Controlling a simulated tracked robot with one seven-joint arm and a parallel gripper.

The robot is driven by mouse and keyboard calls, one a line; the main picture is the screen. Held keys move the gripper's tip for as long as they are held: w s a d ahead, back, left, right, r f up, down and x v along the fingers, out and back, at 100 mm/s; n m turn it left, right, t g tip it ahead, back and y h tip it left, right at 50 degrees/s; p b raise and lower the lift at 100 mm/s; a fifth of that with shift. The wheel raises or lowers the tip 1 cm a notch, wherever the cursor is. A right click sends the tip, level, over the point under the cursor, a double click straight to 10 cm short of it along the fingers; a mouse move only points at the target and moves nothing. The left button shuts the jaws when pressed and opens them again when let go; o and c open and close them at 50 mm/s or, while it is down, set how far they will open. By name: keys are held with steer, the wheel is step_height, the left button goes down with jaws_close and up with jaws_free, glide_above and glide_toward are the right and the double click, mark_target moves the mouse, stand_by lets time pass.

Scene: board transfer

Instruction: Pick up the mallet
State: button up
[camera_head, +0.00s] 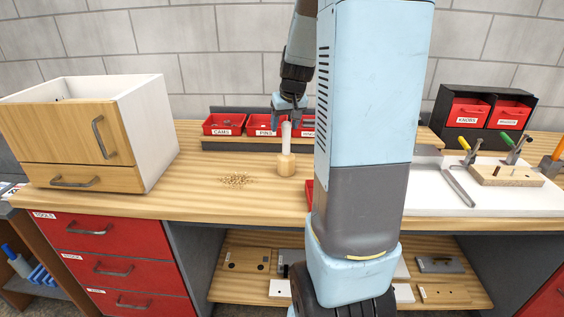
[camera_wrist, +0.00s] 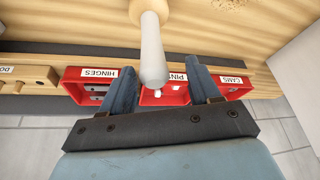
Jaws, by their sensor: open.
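The mallet (camera_head: 286,160) stands upright on its wooden head on the workbench, its pale grey handle pointing up. In the wrist view its handle (camera_wrist: 151,50) reaches toward the camera, with its tip in the gap between my two fingers. My gripper (camera_head: 287,108) is open, at the height of the handle's top. In the wrist view my gripper (camera_wrist: 160,88) shows a finger on each side of the handle, with space on both sides. Whether the fingers touch it cannot be seen, but they look apart from it.
Red bins (camera_head: 224,124) stand in a row behind the mallet. A pile of small brown pieces (camera_head: 236,181) lies left of it. A wooden-fronted cabinet (camera_head: 85,130) stands at the left. A white board (camera_head: 430,190) with clamps lies at the right, partly behind my arm.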

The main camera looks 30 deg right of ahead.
mark_target(285, 134)
steer(key=f, duration=0.3)
steer(key=shift+w+d+f, duration=0.3)
steer(key=shift+d, duration=0.05)
steer(key=shift+w+f, duration=0.25)
steer(key=shift+f, duration=0.25)
jaws_close()
